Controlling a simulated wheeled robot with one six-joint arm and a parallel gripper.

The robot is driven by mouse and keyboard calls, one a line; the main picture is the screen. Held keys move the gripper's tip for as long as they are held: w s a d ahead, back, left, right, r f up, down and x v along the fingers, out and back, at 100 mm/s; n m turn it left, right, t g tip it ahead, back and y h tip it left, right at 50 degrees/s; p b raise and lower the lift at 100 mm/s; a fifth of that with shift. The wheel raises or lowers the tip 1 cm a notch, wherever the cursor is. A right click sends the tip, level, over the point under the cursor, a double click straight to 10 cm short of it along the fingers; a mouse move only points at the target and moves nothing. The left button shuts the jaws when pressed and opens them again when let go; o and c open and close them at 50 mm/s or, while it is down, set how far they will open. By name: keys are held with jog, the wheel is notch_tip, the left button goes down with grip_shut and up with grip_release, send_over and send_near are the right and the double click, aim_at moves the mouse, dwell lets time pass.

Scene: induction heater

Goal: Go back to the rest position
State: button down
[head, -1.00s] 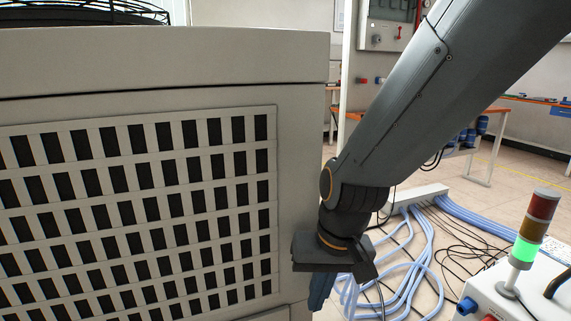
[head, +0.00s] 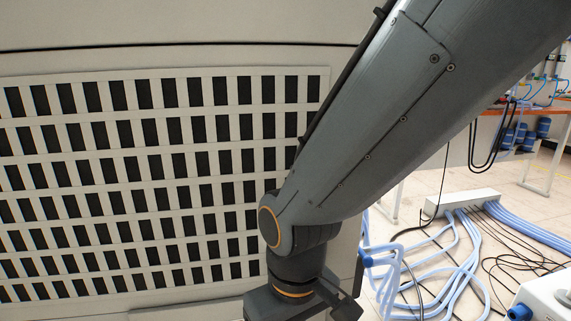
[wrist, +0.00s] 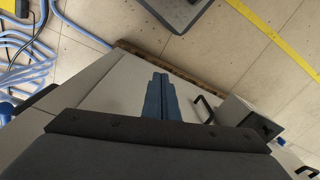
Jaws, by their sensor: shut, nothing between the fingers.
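My gripper (wrist: 162,97) shows in the wrist view as two blue fingers pressed together, shut and empty. It points down past a light grey cabinet top or panel towards the tiled floor. In the head view my arm comes down from the upper right, and its wrist is at the bottom middle, in front of the vented cabinet (head: 345,57). The fingers are below the frame there. I cannot tell how far the wrist is from the cabinet face.
Light blue hoses (head: 408,262) and black cables lie on the floor at the right, by a white distribution box (head: 462,203). A white device (head: 545,297) is at the lower right corner. In the wrist view, a yellow floor line (wrist: 268,32) crosses open tiles.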

jog(key=d+r+m+p, duration=0.3)
jog(key=d+r+p, duration=0.6)
jog(key=r+p, duration=0.3)
jog(key=d+r+m+p, duration=0.3)
jog(key=d+r+p, duration=0.6)
jog(key=r+p, duration=0.3)
jog(key=shift+s+d+h+p, duration=0.3)
jog(key=shift+s+d+p, duration=0.1)
jog(key=shift+p, duration=0.15)
